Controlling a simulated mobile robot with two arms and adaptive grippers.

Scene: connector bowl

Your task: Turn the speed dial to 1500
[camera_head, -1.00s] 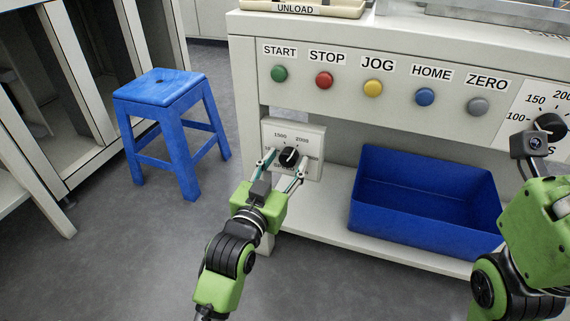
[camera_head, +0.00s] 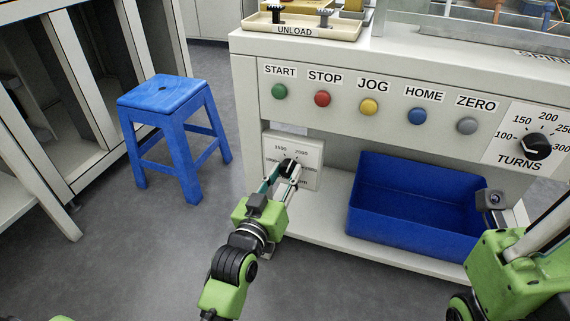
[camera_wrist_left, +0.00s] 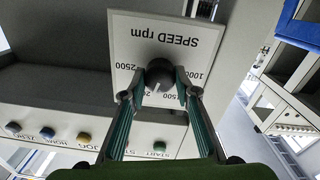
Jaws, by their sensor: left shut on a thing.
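The speed dial is a black knob (camera_head: 287,168) on a pale panel (camera_head: 312,165) under the machine's left end. My left gripper (camera_head: 286,176) reaches it from below, shut on the knob. In the left wrist view, the knob (camera_wrist_left: 160,74) sits between the two fingertips (camera_wrist_left: 159,96). The panel (camera_wrist_left: 150,32) appears upside down there, marked "SPEED rpm". The white pointer mark lies between the 1500 and 2000 labels; its exact reading is unclear. The fingertips partly hide the scale. My right gripper (camera_head: 517,217) is at the right edge, away from the dial, its fingers only partly visible.
A blue bin (camera_head: 420,205) stands on the lower shelf right of the panel. Coloured buttons and a TURNS dial (camera_head: 537,147) line the front above. A blue stool (camera_head: 172,105) stands left on open floor.

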